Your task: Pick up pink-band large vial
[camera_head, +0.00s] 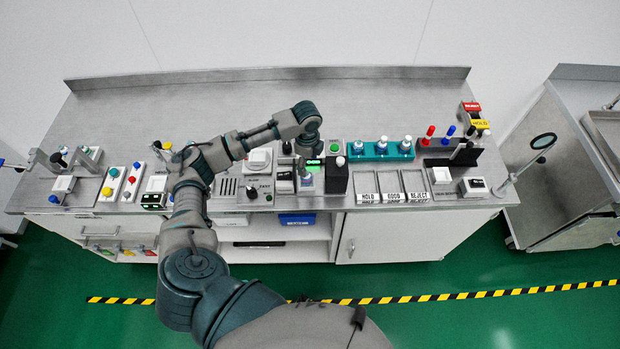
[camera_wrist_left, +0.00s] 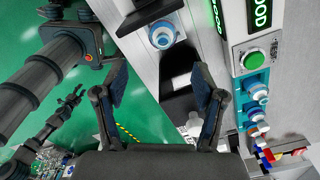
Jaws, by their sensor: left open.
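My left gripper (camera_head: 308,145) is over the middle of the bench, by the station with green displays. In the left wrist view its two fingers (camera_wrist_left: 160,84) are apart with nothing between them. A vial with a white top and blue band (camera_wrist_left: 162,35) stands in the station beyond the fingers; it is small and partly hidden in the head view (camera_head: 307,181). Several white-topped vials stand in a teal rack (camera_head: 370,156), right of the gripper; the rack also shows in the left wrist view (camera_wrist_left: 255,100). I cannot make out a pink band on any vial.
A black box (camera_head: 337,176) stands right beside the station. Trays marked HOLD, GOOD and REJECT (camera_head: 391,187) lie at the front edge. Red and blue capped tubes (camera_head: 429,135) stand at the right. The back of the bench (camera_head: 230,100) is clear.

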